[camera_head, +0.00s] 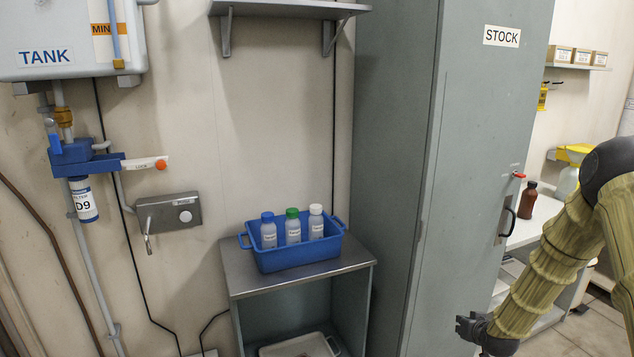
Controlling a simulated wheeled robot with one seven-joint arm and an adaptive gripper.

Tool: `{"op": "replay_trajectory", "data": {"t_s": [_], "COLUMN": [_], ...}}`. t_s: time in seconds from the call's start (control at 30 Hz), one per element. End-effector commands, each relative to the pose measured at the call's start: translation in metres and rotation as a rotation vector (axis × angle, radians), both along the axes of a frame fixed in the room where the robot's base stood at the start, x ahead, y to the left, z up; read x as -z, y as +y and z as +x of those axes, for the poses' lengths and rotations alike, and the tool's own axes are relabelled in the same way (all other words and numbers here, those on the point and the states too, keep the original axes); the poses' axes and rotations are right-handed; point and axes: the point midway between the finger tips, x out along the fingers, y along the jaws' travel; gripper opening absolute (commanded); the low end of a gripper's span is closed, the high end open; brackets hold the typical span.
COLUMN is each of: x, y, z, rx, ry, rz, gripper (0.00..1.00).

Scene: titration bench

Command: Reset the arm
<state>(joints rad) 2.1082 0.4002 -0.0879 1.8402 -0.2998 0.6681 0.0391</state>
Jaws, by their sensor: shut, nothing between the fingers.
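My arm (545,265) comes in from the right edge, wrapped in a yellow-green ribbed cover. It bends at a dark joint near the top right and hangs down to the lower left. My gripper (467,328) is at its lower end, in front of the lower part of the grey stock cabinet (470,150). It is shut and holds nothing. It touches nothing that I can see. Part of it is dark and small in the picture.
A metal stand (240,283) bears a blue crate (300,257) with three bottles, capped blue, green and white. The tank (65,35) and a blue valve assembly (80,157) hang on the left wall. A bench (540,217) with a brown bottle (528,200) stands behind my arm.

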Motion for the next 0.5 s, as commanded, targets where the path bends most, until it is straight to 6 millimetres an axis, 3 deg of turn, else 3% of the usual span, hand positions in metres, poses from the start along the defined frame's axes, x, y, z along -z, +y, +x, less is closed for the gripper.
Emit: {"op": "replay_trajectory", "data": {"t_s": [0.03,0.2,0.37,0.5], "x": [0.015,0.064,0.100,0.123], "y": [0.018,0.068,0.109,0.141], "z": [-0.020,-0.089,-0.164,-0.235], "rx": [-0.011,-0.034,-0.053,-0.070], "ry": [0.045,0.186,0.324,0.448], "rz": [0.006,0.026,0.037,0.042], "gripper": [0.00,0.00,0.00,0.00]}}
